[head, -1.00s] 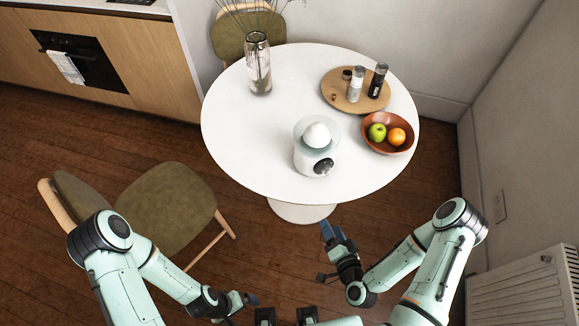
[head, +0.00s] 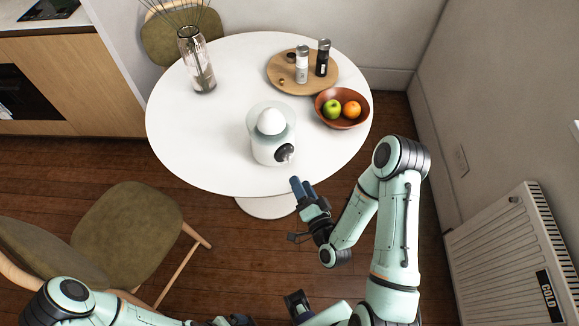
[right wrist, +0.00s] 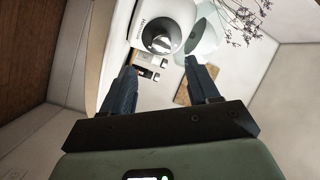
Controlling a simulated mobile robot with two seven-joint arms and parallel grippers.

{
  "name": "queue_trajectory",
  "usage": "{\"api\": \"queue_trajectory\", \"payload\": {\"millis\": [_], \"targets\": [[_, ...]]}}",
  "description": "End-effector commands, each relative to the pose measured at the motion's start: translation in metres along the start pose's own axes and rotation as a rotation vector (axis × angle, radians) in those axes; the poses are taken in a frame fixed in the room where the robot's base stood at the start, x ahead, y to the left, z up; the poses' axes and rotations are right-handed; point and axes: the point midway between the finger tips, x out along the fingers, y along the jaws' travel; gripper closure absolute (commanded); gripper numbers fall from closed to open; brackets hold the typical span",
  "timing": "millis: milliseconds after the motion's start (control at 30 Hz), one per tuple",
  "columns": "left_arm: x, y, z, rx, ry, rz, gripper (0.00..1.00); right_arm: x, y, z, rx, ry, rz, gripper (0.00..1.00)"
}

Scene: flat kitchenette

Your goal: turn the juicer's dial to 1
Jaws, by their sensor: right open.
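The white juicer (head: 268,150) stands upright on the round white table, with a clear bowl and a white cone on top. Its dark round dial (head: 284,152) faces the front right and has a lighter grip bar; no numbers are readable. My right gripper (head: 302,187) is open and empty, just off the table's front edge, below and apart from the dial. In the right wrist view, the dial (right wrist: 161,39) is ahead of the two spread fingers (right wrist: 159,75). My left gripper (head: 233,320) is cut off at the bottom edge of the head view, so its jaws are unclear.
The table (head: 190,150) also holds a glass vase (head: 199,65), a wooden tray (head: 278,72) with shakers, and a fruit bowl (head: 349,124) right of the juicer. A chair (head: 130,225) stands front left; a radiator (head: 505,250) is at right.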

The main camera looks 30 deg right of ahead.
Motion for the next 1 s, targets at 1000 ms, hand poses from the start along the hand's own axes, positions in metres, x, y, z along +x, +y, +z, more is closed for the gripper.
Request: {"api": "queue_trajectory", "payload": {"millis": [1000], "targets": [[0.066, -0.019, -0.013, -0.001, 0.036, 0.006, 0.0, 0.092, -0.003, 0.0, 0.003, -0.001, -0.002, 0.4]]}}
